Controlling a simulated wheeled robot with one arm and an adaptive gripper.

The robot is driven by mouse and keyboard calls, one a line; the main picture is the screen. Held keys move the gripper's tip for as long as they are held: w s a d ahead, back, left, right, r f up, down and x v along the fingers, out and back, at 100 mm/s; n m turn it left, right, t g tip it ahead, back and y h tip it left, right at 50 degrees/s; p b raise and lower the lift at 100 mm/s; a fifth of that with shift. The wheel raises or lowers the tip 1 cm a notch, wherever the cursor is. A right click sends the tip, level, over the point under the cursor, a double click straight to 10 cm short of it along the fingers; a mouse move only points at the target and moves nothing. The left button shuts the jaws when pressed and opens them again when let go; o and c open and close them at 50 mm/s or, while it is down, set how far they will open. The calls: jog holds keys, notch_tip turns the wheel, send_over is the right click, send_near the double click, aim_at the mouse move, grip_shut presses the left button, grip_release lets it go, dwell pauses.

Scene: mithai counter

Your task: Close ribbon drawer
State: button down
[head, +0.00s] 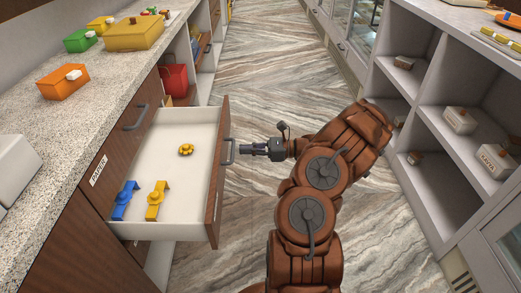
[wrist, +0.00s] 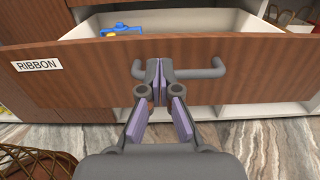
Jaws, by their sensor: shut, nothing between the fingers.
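The ribbon drawer (head: 218,180) is pulled out from the left counter, its white inside showing. In the wrist view its wooden front (wrist: 90,85) carries a RIBBON label (wrist: 38,65). The drawer holds a blue ribbon piece (head: 124,200), a yellow ribbon piece (head: 156,200) and a small yellow bow (head: 186,149). The dark bar handle (head: 229,152) is on the drawer front and also shows in the wrist view (wrist: 205,72). My gripper (head: 244,149) is shut and empty, its tips right at the handle's outer side. I cannot tell whether they touch it.
The speckled left countertop (head: 100,105) holds an orange box (head: 63,82) and other coloured boxes. A red bag (head: 174,80) sits on a shelf beyond the drawer. Grey shelving (head: 445,120) stands to the right. The marbled aisle floor (head: 265,60) ahead is clear.

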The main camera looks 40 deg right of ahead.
aim_at(221, 150)
jog(key=shift+x, duration=2.75)
